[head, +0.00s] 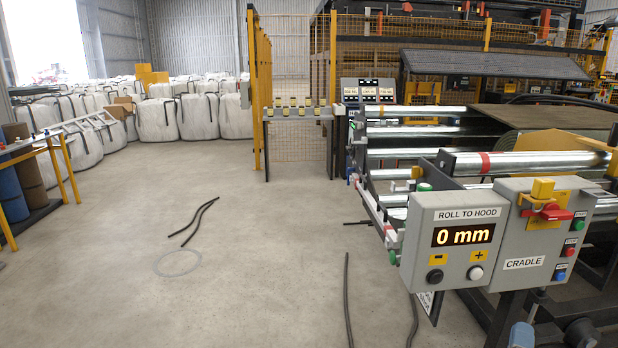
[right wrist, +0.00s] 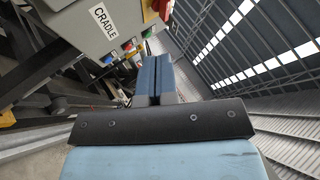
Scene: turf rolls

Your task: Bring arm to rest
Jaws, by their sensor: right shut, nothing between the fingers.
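My right gripper (right wrist: 153,72) is shut and empty in the right wrist view, its two blue fingers together and pointing up the picture. In the head view only a small blue-grey part of it (head: 521,335) shows at the bottom right, below the cradle control box. My left gripper is not in view. The cradle control box (head: 556,235) has a yellow block, a red handle and several coloured buttons. In the right wrist view the box (right wrist: 85,25) stands beyond my fingers to the upper left.
The roll-to-hood panel (head: 452,205) reads 0 mm, beside the cradle box. The roller machine (head: 400,153) fills the right side. Dark strips (head: 200,222) lie on the open concrete floor (head: 255,275). White bulk bags (head: 195,117) stand at the back left.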

